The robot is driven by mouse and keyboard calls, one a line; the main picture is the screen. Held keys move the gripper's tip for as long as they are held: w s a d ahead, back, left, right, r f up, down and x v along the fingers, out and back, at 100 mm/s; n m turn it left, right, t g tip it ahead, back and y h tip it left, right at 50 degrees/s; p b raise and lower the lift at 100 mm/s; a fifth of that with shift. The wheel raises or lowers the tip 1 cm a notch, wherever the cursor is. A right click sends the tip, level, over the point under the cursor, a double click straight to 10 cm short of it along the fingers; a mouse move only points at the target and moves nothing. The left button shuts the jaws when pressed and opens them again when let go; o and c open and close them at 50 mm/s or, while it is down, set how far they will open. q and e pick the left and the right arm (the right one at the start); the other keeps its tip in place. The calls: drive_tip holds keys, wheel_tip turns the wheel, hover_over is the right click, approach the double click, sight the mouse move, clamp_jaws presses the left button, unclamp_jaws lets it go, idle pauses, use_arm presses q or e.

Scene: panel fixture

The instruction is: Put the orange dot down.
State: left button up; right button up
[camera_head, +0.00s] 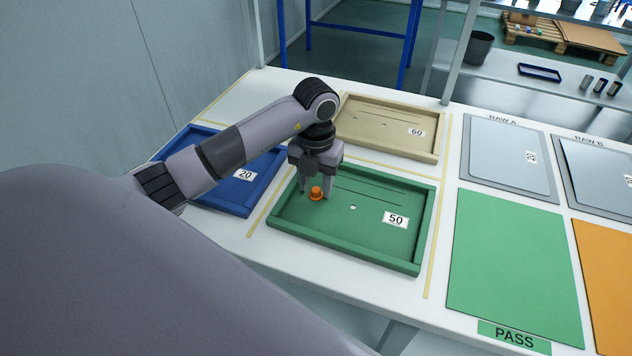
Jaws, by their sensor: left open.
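The orange dot (316,194), a small round orange piece, is at the left part of the green tray (345,253) labelled 50. My left gripper (317,191) points down over the tray with its fingers open on either side of the orange dot. Whether the fingers touch the dot cannot be told. The dot seems to be on or just above the tray floor. My right gripper is not in view.
A blue tray (222,199) labelled 20 is at the left, partly behind my arm. A beige tray (390,140) labelled 60 is behind the green one. A green PASS mat (515,255) and grey RAW A panel (505,150) lie at the right.

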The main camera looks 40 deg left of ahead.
sight(316, 190)
use_arm(q)
wheel_tip(316, 190, up, 12)
drive_tip(key=shift+f, duration=0.2)
drive_tip(key=shift+s, duration=0.1)
idle(0.6)
